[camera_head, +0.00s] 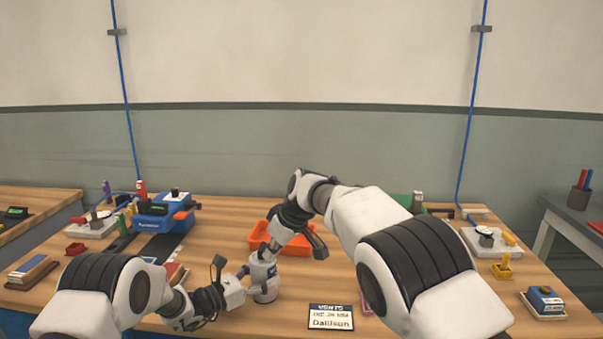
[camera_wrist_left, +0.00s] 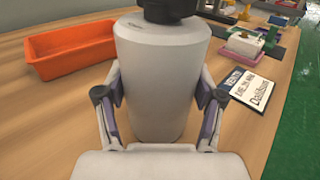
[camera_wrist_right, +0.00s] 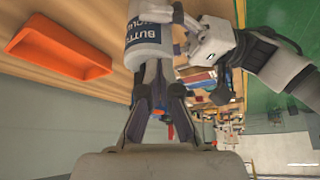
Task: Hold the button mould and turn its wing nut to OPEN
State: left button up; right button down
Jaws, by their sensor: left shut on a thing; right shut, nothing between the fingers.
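The button mould (camera_head: 266,284) is a pale cylinder standing upright on the bench; its blue label with white lettering shows in the right wrist view (camera_wrist_right: 148,40). My left gripper (camera_head: 247,277) is shut on its side, and in the left wrist view its fingers (camera_wrist_left: 160,100) press both sides of the pale body (camera_wrist_left: 160,60). My right gripper (camera_head: 266,250) points down at the mould's top, its fingers closed together with nothing between them (camera_wrist_right: 155,85). The wing nut and any OPEN mark cannot be made out; a dark part at the top edge of the left wrist view is cut off.
An orange tray (camera_head: 292,242) stands just behind the mould. A lettered card (camera_head: 330,317) lies to its right near the front. A blue machine (camera_head: 165,212) is at the left; a white device (camera_head: 490,242) and a small blue box (camera_head: 544,300) are at the right.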

jog(key=shift+w+a, duration=0.25)
jog(key=shift+w, duration=0.15)
dwell(0.5)
jog(key=shift+w+d, duration=0.15)
jog(key=shift+d, duration=0.05)
jog(key=shift+w+d, duration=0.45)
jog(key=shift+w, duration=0.3)
jog(key=shift+w, duration=0.1)
jog(key=shift+d, duration=0.1)
dwell(0.4)
jog(key=shift+s+d, duration=0.2)
jog(key=shift+d, duration=0.1)
jog(key=shift+r, duration=0.1)
